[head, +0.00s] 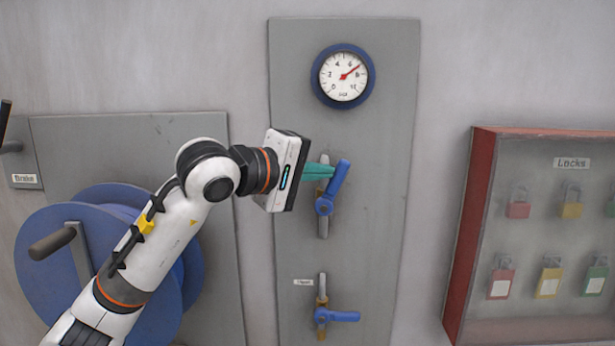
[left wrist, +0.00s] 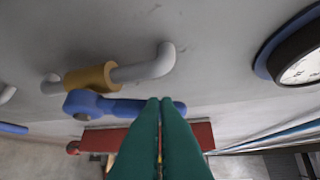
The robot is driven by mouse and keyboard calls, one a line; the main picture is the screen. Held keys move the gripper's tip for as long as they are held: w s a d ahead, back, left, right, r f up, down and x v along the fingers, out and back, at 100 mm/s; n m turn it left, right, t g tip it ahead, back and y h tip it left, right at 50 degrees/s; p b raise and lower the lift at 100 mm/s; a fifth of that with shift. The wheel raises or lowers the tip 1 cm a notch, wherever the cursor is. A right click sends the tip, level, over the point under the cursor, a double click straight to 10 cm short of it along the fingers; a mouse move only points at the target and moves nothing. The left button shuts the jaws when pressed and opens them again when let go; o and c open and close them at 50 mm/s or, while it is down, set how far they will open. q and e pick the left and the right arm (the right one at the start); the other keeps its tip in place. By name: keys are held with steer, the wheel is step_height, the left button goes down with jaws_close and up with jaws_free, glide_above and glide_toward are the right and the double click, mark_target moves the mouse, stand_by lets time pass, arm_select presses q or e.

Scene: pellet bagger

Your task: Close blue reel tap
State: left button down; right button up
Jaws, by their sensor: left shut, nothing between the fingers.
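The upper tap has a blue lever (head: 335,188) on a short grey pipe, below the gauge. Its lever leans up and to the right, near the pipe's line but tilted off it. In the left wrist view the blue lever (left wrist: 118,106) lies beside the pipe with its brass-coloured body (left wrist: 90,77). My left gripper (head: 331,171) has its teal fingers shut and empty, at the left side of the lever's upper part. In the left wrist view the fingertips (left wrist: 160,101) overlap the lever's free end; contact is unclear. My right gripper is out of view.
A lower tap (head: 337,316) has a horizontal blue lever and a small label. A gauge (head: 343,76) is above. A blue reel (head: 45,262) with a crank stands at left, behind my arm. A red-sided lock cabinet (head: 470,230) juts out at right.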

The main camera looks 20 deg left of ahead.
mark_target(341, 172)
arm_select(q)
steer(key=shift+w+d+m+g+y, duration=0.35)
steer(key=shift+d+y, duration=0.1)
steer(key=shift+d, duration=0.1)
steer(key=shift+w+d+m+g+y, duration=0.3)
steer(key=shift+d+m+g+y, duration=0.05)
steer(key=shift+d+y, duration=0.15)
steer(key=shift+d+f+p, duration=0.15)
steer(key=shift+d+p, duration=0.15)
steer(key=shift+d, duration=0.4)
steer(key=shift+w+d+f+m+g+y+b, duration=0.25)
steer(key=shift+d+f+m+g+y+b, duration=0.15)
steer(key=shift+d+f+m+g+y, duration=0.25)
steer(key=shift+w+d+f+m+g+y+b, duration=0.25)
steer(key=shift+d+f+m+g+y+b, duration=0.15)
steer(key=shift+d+f+y, duration=0.45)
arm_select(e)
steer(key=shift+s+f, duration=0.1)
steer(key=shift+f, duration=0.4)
arm_select(q)
steer(key=shift+r, duration=0.15)
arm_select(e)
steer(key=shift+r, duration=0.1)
